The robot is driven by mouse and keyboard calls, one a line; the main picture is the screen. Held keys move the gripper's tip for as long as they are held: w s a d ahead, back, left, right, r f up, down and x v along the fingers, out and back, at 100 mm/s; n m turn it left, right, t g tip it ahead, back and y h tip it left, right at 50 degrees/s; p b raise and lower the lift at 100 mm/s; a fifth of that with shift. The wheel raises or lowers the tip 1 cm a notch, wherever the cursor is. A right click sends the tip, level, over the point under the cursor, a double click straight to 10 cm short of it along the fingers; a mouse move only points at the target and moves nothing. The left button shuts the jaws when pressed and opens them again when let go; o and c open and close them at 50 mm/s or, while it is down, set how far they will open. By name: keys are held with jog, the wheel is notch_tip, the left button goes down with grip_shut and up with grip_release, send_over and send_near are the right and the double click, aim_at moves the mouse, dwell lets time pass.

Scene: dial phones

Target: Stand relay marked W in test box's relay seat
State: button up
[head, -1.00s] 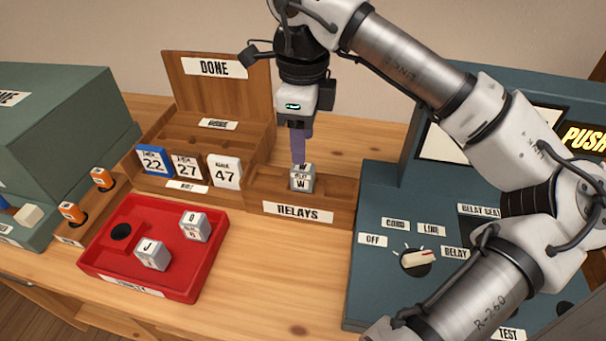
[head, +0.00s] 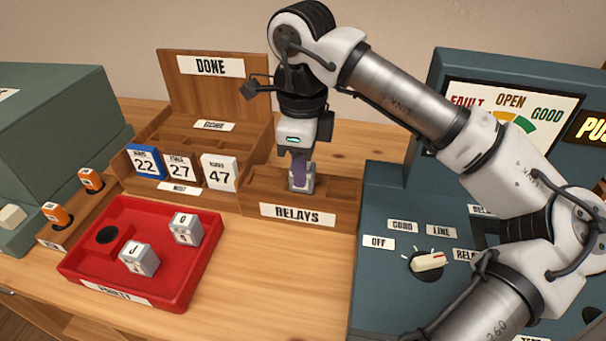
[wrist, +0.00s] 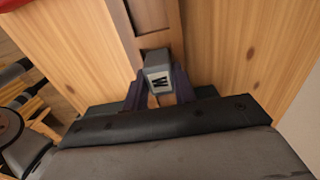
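The relay marked W (head: 300,185) is a small grey block standing in the wooden tray labelled RELAYS (head: 335,214). My gripper (head: 299,183) points down over it, with its purple fingers at the block's sides. The wrist view shows the block's W face (wrist: 158,82) between the two fingers (wrist: 160,88); whether they press on it or stand slightly apart, I cannot tell. The test box (head: 395,275) is the blue-green console at the right, with a dial and a meter. My arm crosses in front of it and hides its relay seat.
A red tray (head: 75,262) holds two grey blocks, one marked J (head: 138,258) and one marked O (head: 182,229). Cards numbered 22, 27 and 47 (head: 219,173) stand left of the relay tray. Bare table (head: 285,280) lies between red tray and test box.

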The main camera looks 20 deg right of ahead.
jog(key=c, duration=0.4)
jog(key=shift+o, duration=0.2)
jog(key=shift+r+p, duration=1.9)
jog(key=shift+r, duration=1.2)
